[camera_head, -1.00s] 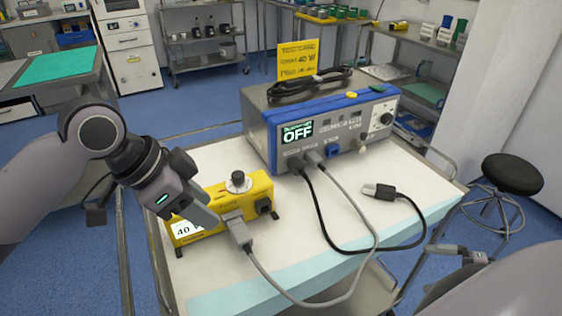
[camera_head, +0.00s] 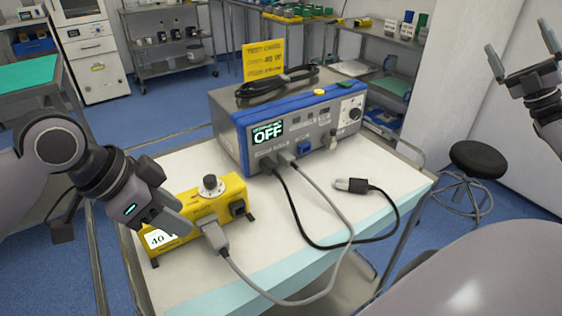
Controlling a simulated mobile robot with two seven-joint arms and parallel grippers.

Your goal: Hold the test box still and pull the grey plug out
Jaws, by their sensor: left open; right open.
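The yellow test box (camera_head: 222,190) stands on the white table top, with a dial on top and a "40" label at its left front. The grey plug (camera_head: 215,237) sits at the front face of the box, with a grey cable running from it to the generator. My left gripper (camera_head: 180,228) is at the box's left front, close to the label and left of the plug. Its fingers partly hide the box, and I cannot tell whether they touch it. My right gripper (camera_head: 512,72) is open and empty, raised at the upper right, far from the box.
The blue and grey generator (camera_head: 290,125) reads OFF and stands behind the box, with a coiled black cable and a yellow test card (camera_head: 263,58) on it. A loose black-cabled plug (camera_head: 352,185) lies on the table's right. A stool (camera_head: 482,167) stands at right.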

